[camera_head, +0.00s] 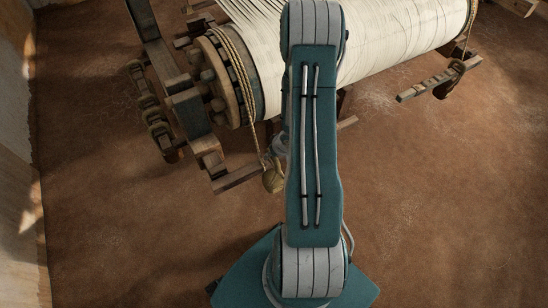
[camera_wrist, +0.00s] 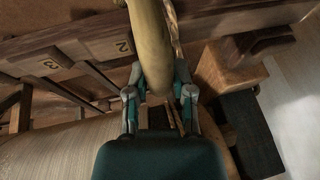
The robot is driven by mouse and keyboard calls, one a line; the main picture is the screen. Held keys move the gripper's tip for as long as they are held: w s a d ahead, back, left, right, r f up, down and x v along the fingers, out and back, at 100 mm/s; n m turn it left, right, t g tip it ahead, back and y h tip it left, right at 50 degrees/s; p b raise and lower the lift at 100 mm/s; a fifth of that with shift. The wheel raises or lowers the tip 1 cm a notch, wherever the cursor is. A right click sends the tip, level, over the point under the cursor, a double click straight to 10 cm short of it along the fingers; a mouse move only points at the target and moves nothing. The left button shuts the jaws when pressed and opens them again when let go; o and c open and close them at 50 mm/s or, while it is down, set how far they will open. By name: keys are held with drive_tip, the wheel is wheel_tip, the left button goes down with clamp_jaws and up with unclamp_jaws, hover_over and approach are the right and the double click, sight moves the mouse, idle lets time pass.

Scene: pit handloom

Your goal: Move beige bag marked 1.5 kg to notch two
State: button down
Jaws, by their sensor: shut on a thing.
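The beige bag (camera_wrist: 150,45) fills the top centre of the wrist view, between the fingers of my gripper (camera_wrist: 158,78), which is shut on it. In the head view the bag (camera_head: 272,179) hangs beside the end of a wooden lever (camera_head: 238,178), just left of my arm. Its weight mark is not readable. In the wrist view a wooden bar (camera_wrist: 85,57) carries a plate marked 2 (camera_wrist: 122,46) and a plate marked 3 (camera_wrist: 50,64), both left of the bag. My arm mostly hides the gripper in the head view.
The loom's roller (camera_head: 400,35) with pale warp threads stands behind my arm, with a toothed wheel (camera_head: 222,80) at its left end. A rope (camera_head: 250,125) runs down from it. Another lever (camera_head: 440,82) juts out at right. The earth floor (camera_head: 440,210) is clear.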

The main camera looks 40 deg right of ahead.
drive_tip(key=shift+w+d, duration=0.2)
drive_tip(key=shift+w, duration=0.55)
drive_tip(key=shift+w+d, duration=0.15)
drive_tip(key=shift+w, duration=0.55)
drive_tip(key=shift+f, duration=1.15)
drive_tip(key=shift+f, duration=0.2)
drive_tip(key=shift+c, duration=2)
unclamp_jaws()
drive_tip(key=shift+f, duration=0.15)
drive_tip(key=shift+s, duration=0.1)
drive_tip(key=v, duration=1.2)
